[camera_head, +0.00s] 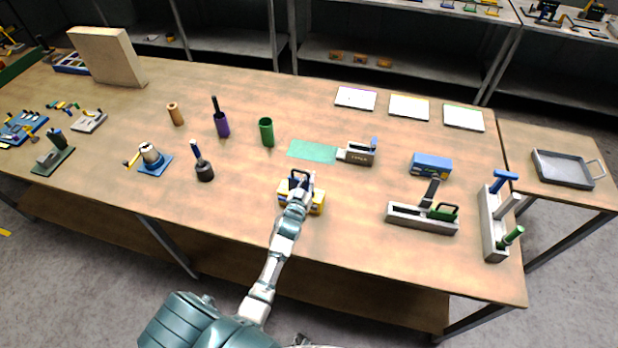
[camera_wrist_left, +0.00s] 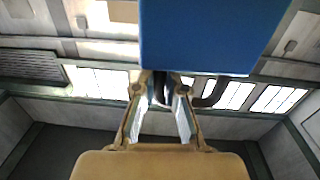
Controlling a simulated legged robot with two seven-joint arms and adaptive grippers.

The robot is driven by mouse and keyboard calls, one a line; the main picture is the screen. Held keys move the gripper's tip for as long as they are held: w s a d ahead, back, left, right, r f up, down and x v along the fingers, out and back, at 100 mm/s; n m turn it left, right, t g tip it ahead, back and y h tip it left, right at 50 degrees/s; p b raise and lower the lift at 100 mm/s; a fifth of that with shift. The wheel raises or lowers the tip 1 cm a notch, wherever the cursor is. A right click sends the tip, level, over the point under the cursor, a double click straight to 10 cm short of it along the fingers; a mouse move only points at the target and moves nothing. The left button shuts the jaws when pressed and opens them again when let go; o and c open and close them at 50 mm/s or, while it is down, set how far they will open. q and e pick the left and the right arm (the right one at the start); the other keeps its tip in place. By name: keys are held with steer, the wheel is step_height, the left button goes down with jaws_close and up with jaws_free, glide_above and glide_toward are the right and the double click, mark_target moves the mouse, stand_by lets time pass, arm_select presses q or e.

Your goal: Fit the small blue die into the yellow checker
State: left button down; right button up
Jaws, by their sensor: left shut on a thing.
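The yellow checker (camera_head: 318,203) is a low yellow block with pale parts on the table, below the middle of the head view. My left gripper (camera_head: 299,183) is over it and covers much of it. In the left wrist view my left gripper (camera_wrist_left: 166,88) is shut on a dark curved part by the small blue die (camera_wrist_left: 210,35), whose flat blue face fills the top of that view. In the head view only a bit of blue shows beside the fingers. I cannot tell whether the die is in the checker or just above it. My right gripper is not in view.
A green mat (camera_head: 312,150) and a grey tool block (camera_head: 360,154) lie behind the checker. A dark-based tool (camera_head: 204,172) stands left. Bare table surrounds the checker.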

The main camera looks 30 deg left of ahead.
arm_select(q)
steer(key=shift+f+b, duration=0.3)
steer(key=shift+f, duration=0.1)
steer(key=c, duration=1.2)
jaws_free()
steer(key=shift+r, duration=0.1)
steer(key=shift+o, duration=0.2)
steer(key=s+d, duration=0.2)
steer(key=s, duration=0.9)
steer(key=shift+s+d, duration=0.2)
steer(key=shift+s, duration=0.2)
